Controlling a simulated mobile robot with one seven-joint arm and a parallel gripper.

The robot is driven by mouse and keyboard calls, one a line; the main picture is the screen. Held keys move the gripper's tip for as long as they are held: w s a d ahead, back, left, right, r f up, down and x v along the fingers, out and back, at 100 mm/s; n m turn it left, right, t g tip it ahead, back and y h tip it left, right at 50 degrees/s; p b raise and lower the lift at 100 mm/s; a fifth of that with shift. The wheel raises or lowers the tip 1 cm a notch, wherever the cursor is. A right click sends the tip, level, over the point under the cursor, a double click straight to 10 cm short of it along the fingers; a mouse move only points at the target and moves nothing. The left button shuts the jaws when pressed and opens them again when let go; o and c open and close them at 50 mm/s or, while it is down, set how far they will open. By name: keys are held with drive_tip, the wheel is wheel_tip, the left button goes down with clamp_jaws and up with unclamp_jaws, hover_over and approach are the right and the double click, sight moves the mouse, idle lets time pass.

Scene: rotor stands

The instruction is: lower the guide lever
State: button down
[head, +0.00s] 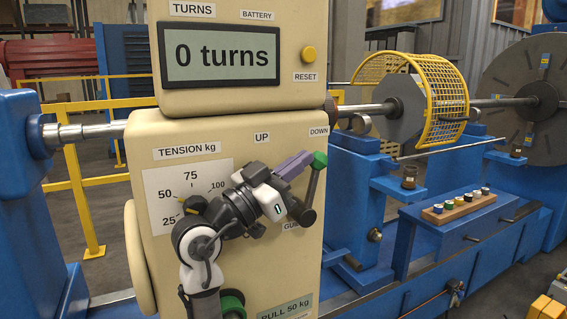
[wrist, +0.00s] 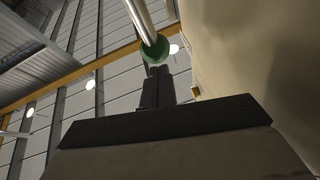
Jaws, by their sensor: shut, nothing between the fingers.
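The guide lever has a green knob (head: 319,160) on a grey arm that rises from a dark pivot (head: 305,216) on the cream cabinet's front. It leans slightly right, with the knob just under the "DOWN" label (head: 318,132); the "UP" label (head: 262,137) is further left. My gripper (head: 306,158) is shut and empty, its tips at the left side of the knob. In the wrist view the green knob (wrist: 155,52) shows just beyond my shut fingers (wrist: 157,72), with a silver rod behind it. Whether they touch is unclear. The "GUIDE" label is partly hidden by my arm.
The cream cabinet (head: 140,130) carries a display reading "0 turns" (head: 220,56), a yellow reset button (head: 309,54) and a tension dial (head: 185,190). A yellow mesh guard (head: 440,95) and blue stands are at the right. A wooden block with several small bottles (head: 460,207) sits on a blue bench.

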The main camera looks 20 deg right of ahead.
drive_tip(key=shift+d+r+g+y+p, duration=0.15)
drive_tip(key=shift+d+g+y+p, duration=0.35)
drive_tip(key=shift+d+y, duration=0.8)
drive_tip(key=b+v, duration=0.2)
drive_tip(key=v, duration=0.5)
drive_tip(key=shift+a, duration=0.25)
drive_tip(key=shift+s, duration=0.1)
